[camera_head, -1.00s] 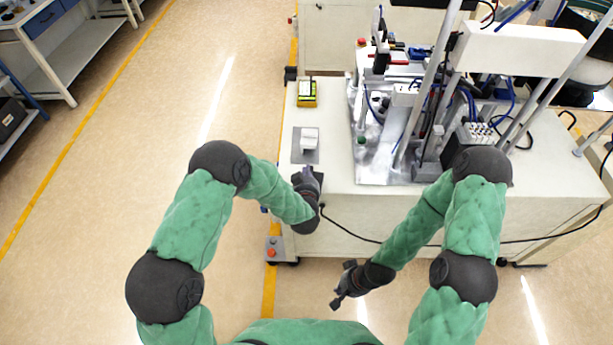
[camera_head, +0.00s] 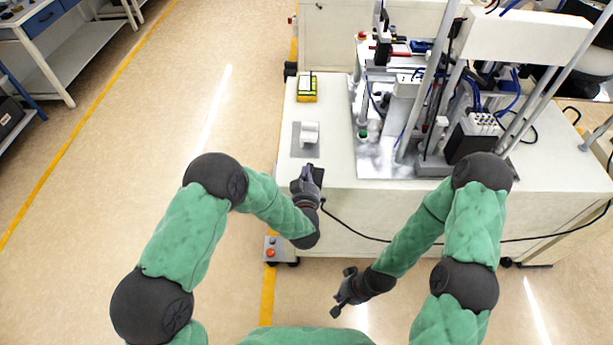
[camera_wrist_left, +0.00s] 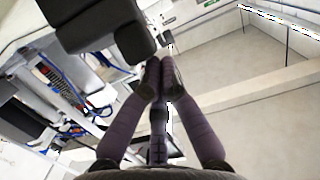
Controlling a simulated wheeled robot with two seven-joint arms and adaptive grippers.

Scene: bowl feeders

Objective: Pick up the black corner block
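My left gripper (camera_head: 308,172) is over the front left part of the white table, at a dark patch (camera_head: 318,177) beside its fingertips. In the left wrist view, the two fingers of my left gripper (camera_wrist_left: 161,78) come together at the tips, with nothing seen between them. A black block-like shape (camera_wrist_left: 134,42) shows just beyond and left of the tips, against a larger dark surface (camera_wrist_left: 85,22). I cannot tell whether the fingers touch it. My right gripper (camera_head: 343,291) is open and empty, low over the floor in front of the table.
A white block (camera_head: 309,132) sits on a grey mat (camera_head: 299,150) behind my left gripper. A yellow and black device (camera_head: 307,88) stands farther back. A machine with metal posts, cables and a metal base plate (camera_head: 385,166) fills the table's right side.

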